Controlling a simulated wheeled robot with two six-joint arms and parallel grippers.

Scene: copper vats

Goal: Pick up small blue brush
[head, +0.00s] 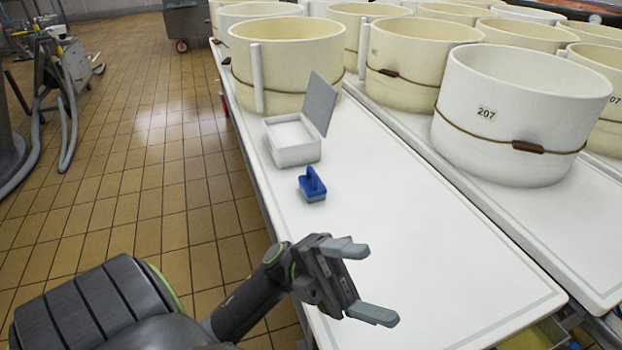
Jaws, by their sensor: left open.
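The small blue brush (312,186) sits on the white table top (420,240), near its left edge. A blue handle stands up from its block. My left gripper (372,281) is open and empty. It is over the front part of the table, below and to the right of the brush in the head view, and apart from it. My right gripper is not in view.
Just behind the brush stands a white box (293,143) with its grey lid (319,103) raised. Several cream and white tubs crowd the back and right, including one marked 207 (515,110). The table between gripper and brush is clear. Tiled floor (150,160) lies to the left.

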